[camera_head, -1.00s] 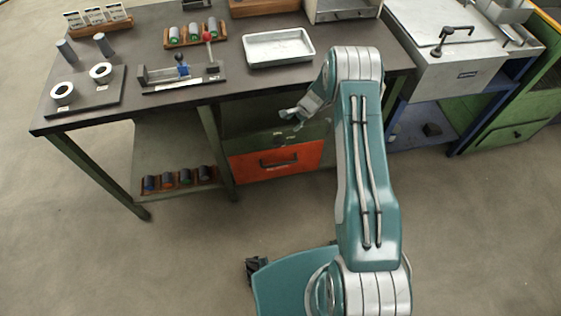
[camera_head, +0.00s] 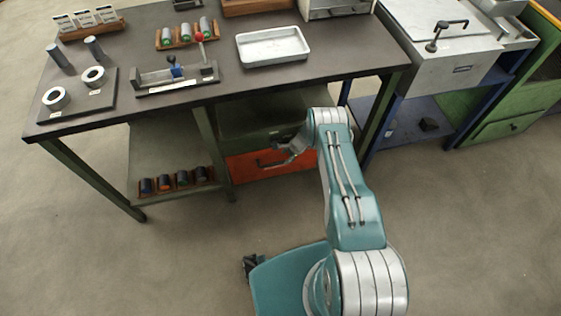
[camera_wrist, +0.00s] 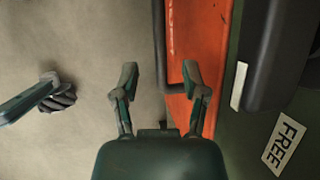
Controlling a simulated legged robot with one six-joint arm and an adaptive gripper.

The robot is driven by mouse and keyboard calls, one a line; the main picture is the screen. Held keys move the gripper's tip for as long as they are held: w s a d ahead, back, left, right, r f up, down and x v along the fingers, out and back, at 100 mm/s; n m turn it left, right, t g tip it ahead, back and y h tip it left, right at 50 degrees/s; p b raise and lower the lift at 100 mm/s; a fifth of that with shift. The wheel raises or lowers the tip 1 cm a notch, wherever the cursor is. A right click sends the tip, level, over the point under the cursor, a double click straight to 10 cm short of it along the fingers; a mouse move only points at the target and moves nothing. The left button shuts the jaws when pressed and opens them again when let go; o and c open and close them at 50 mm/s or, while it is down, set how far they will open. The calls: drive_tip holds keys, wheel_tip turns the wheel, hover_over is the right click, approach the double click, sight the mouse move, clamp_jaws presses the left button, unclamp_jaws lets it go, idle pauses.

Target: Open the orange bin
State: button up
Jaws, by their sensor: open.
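The orange bin (camera_head: 243,168) is the lower front under the dark workbench in the head view, with a dark bar handle on it. It looks shut. In the wrist view its orange face (camera_wrist: 190,62) runs along the right of centre, and the dark bar handle (camera_wrist: 160,50) stands out from its left side. My gripper (camera_wrist: 160,78) is open, its two fingertips on either side of the handle, with nothing clamped between them. In the head view my gripper (camera_head: 291,150) is in front of the bin's right part and hides some of it.
A green drawer (camera_head: 240,132) sits above the bin; a label reading FREE (camera_wrist: 283,145) shows in the wrist view. The workbench top (camera_head: 200,110) overhangs the bin. Floor in front is clear.

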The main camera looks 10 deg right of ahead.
sight(279, 162)
drive_tip(key=shift+x, duration=2.85)
drive_tip(key=shift+a, duration=0.1)
clamp_jaws()
